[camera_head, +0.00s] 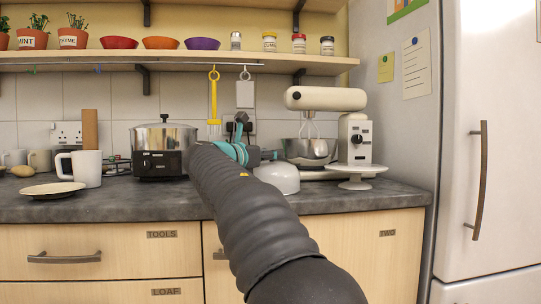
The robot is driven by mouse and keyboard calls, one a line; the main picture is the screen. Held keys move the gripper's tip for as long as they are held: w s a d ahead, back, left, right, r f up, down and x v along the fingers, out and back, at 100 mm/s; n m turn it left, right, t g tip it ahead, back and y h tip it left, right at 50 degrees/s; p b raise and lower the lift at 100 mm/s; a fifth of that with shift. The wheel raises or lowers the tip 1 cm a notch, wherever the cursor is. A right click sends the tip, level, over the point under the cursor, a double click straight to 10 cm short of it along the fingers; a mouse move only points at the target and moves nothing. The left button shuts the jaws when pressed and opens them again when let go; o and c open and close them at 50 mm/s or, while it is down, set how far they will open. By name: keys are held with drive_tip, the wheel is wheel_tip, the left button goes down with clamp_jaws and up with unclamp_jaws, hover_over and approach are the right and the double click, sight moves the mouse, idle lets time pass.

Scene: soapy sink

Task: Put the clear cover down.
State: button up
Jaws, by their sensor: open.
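A pale, domed cover (279,177), which I take to be the clear cover, stands dome up on the counter, right of my arm. Its left side and base are partly hidden by my arm. My gripper (268,156) is open just above the top of the dome, mostly hidden behind my arm and wrist. I cannot tell whether its fingers touch the dome. A white cake stand (356,171) stands to the right of the cover, with nothing on its plate.
A cooker with a lidded pot (164,137) stands left of my arm. A stand mixer (326,99) with a metal bowl (310,150) is behind the cover. A mug (87,168) and plate (52,190) are at left. The front counter (140,203) is clear.

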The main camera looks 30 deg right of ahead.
drive_tip(key=v, duration=1.1)
